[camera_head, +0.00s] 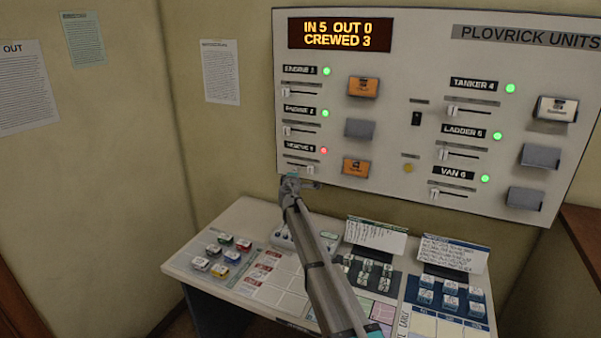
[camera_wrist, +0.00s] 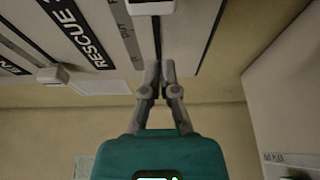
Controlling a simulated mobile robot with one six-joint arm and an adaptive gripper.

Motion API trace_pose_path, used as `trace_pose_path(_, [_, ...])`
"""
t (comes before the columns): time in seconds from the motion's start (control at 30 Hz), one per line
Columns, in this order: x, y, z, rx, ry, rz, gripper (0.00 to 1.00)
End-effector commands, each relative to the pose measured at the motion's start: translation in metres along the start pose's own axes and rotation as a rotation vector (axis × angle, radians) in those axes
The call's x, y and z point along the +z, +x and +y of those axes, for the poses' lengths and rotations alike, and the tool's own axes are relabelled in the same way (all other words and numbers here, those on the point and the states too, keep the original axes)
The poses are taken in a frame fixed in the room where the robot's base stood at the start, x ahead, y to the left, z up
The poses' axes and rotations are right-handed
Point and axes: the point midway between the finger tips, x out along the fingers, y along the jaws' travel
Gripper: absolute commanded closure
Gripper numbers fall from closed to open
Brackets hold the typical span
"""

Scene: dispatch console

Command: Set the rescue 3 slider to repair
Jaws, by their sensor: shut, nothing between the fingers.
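The rescue 3 slider knob (camera_head: 310,170) is white and sits at the right end of its slot, in the lowest row of the board's left column. The rescue 3 light (camera_head: 324,151) above it is red. In the wrist view, the white knob (camera_wrist: 150,6) shows at the top edge, beside the RESCUE label (camera_wrist: 85,38); the slot's position words are cut off or too small to read fully. My gripper (camera_head: 291,178) is at the board's lower edge, just below and left of the knob. Its fingers (camera_wrist: 159,72) are shut and empty, apart from the knob.
The white board (camera_head: 400,60) holds other sliders, with green lights, and several orange and grey blocks. Its display (camera_head: 340,34) reads IN 5 OUT 0 CREWED 3. Below stands a desk (camera_head: 225,275) with coloured blocks and two cards. The wall left of the board is clear of obstacles.

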Motion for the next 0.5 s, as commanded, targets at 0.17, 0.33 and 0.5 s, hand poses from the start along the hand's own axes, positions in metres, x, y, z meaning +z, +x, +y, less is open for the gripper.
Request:
trace_pose_path(0.17, [0.001,-0.039,0.000,0.000,0.000,0.002,1.00])
trace_pose_path(0.33, [0.002,-0.064,0.000,0.000,0.000,0.000,1.00])
trace_pose_path(0.5, [0.002,-0.080,0.000,0.000,0.000,0.000,1.00])
